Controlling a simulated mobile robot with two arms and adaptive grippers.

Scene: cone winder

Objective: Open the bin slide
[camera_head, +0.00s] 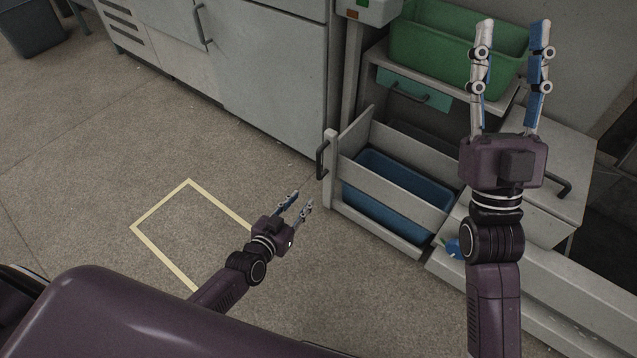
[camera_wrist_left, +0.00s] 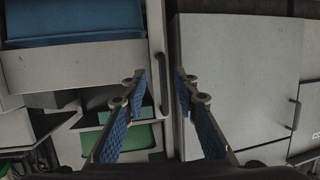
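The bin slide is a pale grey frame (camera_head: 395,185) low in the cabinet at right, with a blue bin (camera_head: 385,190) inside. Its upright front panel (camera_head: 350,137) carries a dark handle (camera_head: 321,160). I cannot tell how far out the slide stands. My left gripper (camera_head: 303,199) is open and empty, apart from the handle and below left of it in the head view. In the left wrist view its fingers (camera_wrist_left: 159,73) are spread, with the blue bin (camera_wrist_left: 70,22) at top left. My right gripper (camera_head: 511,38) is raised, open and empty.
A green bin (camera_head: 455,50) sits on a shelf above a teal drawer (camera_head: 412,90). White cabinets (camera_head: 270,60) stand at the back. A yellow outline (camera_head: 158,207) marks the floor at left. The floor left of the slide is clear.

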